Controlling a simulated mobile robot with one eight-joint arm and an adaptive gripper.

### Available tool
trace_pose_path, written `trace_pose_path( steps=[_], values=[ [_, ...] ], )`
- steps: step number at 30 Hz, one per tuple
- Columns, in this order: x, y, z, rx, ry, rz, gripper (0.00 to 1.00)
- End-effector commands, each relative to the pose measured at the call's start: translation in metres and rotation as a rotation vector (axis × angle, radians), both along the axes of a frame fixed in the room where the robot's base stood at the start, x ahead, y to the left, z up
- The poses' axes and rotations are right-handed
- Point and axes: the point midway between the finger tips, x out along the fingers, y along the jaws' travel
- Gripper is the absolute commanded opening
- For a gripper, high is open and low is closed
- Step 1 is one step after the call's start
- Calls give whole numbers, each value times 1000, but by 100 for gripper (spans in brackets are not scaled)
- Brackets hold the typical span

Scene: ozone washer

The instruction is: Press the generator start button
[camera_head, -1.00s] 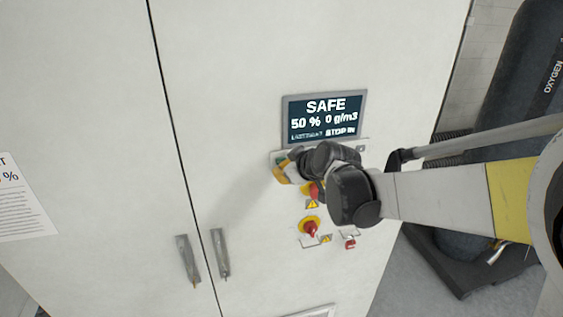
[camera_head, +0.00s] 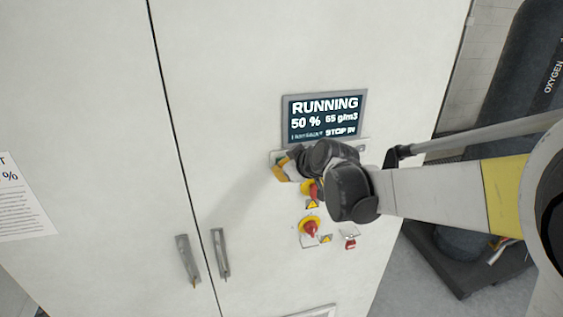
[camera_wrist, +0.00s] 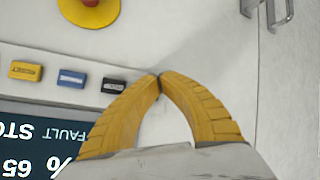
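My gripper (camera_head: 281,173) is at the cabinet's control panel, just below the display. In the wrist view its yellow fingers (camera_wrist: 160,82) meet at the tips with nothing visible between them. A strip of labelled buttons lies beside them: a yellow label (camera_wrist: 25,70), a blue one (camera_wrist: 72,78) and a black one (camera_wrist: 113,87). The fingertips are at the end of this row, past the black label. No start button is visible; the fingers may hide it, and I cannot tell whether they touch the panel. The display (camera_head: 324,117) reads RUNNING, 50 % and 65 g/m3.
A red emergency stop on a yellow disc (camera_head: 310,229) and a red switch (camera_head: 349,243) are below my gripper. Door handles (camera_head: 188,260) are at lower left. A dark oxygen cylinder (camera_head: 515,85) stands right of the cabinet. A paper notice (camera_head: 20,200) hangs at far left.

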Motion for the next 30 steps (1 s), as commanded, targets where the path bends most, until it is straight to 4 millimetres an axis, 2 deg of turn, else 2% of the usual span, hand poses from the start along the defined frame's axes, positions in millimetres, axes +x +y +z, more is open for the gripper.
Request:
trace_pose_path(
  steps=[10, 21, 30],
  values=[
    [-14, -4, 0, 0, 0, 0, 0],
    [-17, -5, 0, 0, 0, 0, 0],
    [-43, -13, 0, 0, 0, 0, 0]
  ],
)
